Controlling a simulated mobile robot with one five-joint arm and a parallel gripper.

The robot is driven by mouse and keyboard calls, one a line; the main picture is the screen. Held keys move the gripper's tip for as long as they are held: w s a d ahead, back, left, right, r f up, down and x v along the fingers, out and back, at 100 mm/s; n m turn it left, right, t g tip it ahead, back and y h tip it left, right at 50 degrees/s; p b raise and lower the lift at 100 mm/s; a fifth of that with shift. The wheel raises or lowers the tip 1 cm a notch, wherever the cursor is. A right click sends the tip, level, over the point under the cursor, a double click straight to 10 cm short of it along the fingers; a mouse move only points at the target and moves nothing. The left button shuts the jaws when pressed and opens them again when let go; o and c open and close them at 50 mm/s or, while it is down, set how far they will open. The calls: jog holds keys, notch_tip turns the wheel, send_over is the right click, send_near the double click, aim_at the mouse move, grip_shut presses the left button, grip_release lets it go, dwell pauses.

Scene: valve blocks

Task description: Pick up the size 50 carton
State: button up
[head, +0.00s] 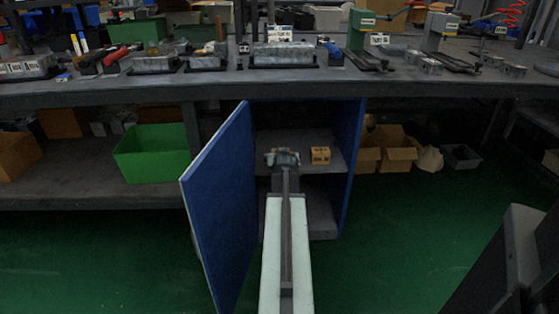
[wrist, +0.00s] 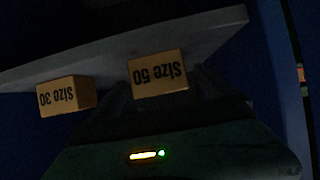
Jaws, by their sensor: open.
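The size 50 carton (wrist: 158,75) is a small orange-yellow box with upside-down black lettering in the wrist view. It rests on a grey shelf. My gripper (wrist: 163,86) is open, its dark fingers reaching toward this carton, one on each side in the picture. Contact cannot be told in the dim light. In the head view my gripper (head: 282,157) is inside the blue cabinet at shelf height. The size 50 carton is not distinguishable there and seems hidden behind my gripper.
The size 30 carton (wrist: 67,95) stands close beside it; a carton (head: 320,155) shows right of my gripper in the head view. The open blue door (head: 222,205) stands left of my arm. The cabinet's right wall (head: 350,160) is near. A workbench (head: 400,82) lies above.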

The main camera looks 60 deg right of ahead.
jog(key=x, duration=0.2)
jog(key=shift+w+d+f+b, duration=0.15)
jog(key=shift+d+b, duration=0.1)
jog(key=shift+b, duration=0.15)
jog(key=shift+a, duration=0.1)
jog(key=c, duration=1.5)
